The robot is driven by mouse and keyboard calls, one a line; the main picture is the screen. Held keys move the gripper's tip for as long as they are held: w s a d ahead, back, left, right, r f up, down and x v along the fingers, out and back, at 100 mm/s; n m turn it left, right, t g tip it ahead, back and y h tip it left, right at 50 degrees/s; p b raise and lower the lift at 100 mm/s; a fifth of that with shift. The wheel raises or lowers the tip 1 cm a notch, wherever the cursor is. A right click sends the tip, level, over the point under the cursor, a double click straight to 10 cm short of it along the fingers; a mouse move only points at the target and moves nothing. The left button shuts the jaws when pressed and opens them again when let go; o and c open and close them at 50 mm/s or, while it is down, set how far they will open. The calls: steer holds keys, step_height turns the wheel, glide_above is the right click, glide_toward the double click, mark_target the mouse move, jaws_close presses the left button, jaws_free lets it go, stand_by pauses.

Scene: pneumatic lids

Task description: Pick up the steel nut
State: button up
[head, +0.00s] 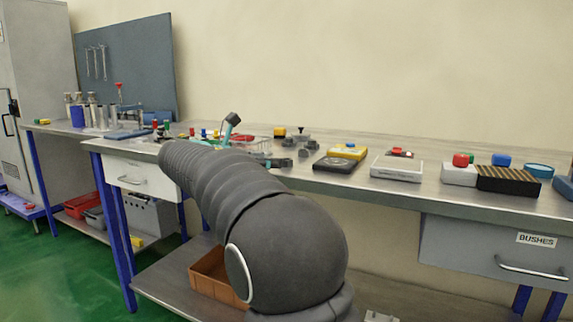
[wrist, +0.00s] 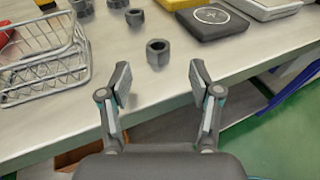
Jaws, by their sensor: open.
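A dark grey steel nut (wrist: 158,58) stands on the steel bench in the wrist view, its round hole facing up. Similar dark nuts lie farther back, one at the upper middle (wrist: 135,18) and one at the top left (wrist: 82,8). My gripper (wrist: 160,82) is open and empty. Its two fingers are spread either side of the nearest nut's line, with that nut just beyond the fingertips and apart from them. In the head view a group of dark nuts (head: 303,153) shows on the bench, and my arm hides most of my gripper.
A wire basket (wrist: 42,77) stands left of the nearest nut. A black box with a round mark (wrist: 225,28) lies at the upper right, near a yellow case (head: 349,151). Bare bench (wrist: 120,58) surrounds the nearest nut.

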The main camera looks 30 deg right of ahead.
mark_target(287, 163)
steer(key=shift+x, duration=3.15)
steer(key=shift+w+a, duration=0.1)
steer(key=shift+w, duration=0.05)
jaws_close()
